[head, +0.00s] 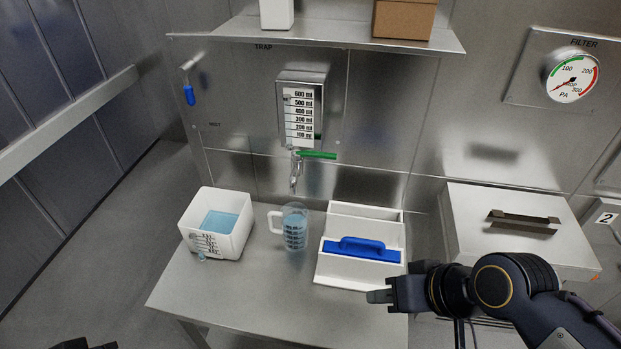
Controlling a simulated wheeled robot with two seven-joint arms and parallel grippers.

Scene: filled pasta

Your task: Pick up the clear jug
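The clear jug (295,228) stands upright on the steel table (240,300), with its pale handle on its left side and dark measuring marks on its wall. It looks to hold some blue liquid. My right gripper (372,296) is over the table's right front part, to the right of the jug and apart from it. It is seen from the side and I cannot tell whether its fingers are open. Of my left gripper only a dark part (84,343) shows at the bottom left edge; its fingertips are hard to make out.
A white tub (241,245) with blue liquid stands left of the jug. A white caddy (335,262) with a blue-handled tool (362,249) stands to its right. A tap with a green lever (318,155) hangs above the jug. The table's front left is clear.

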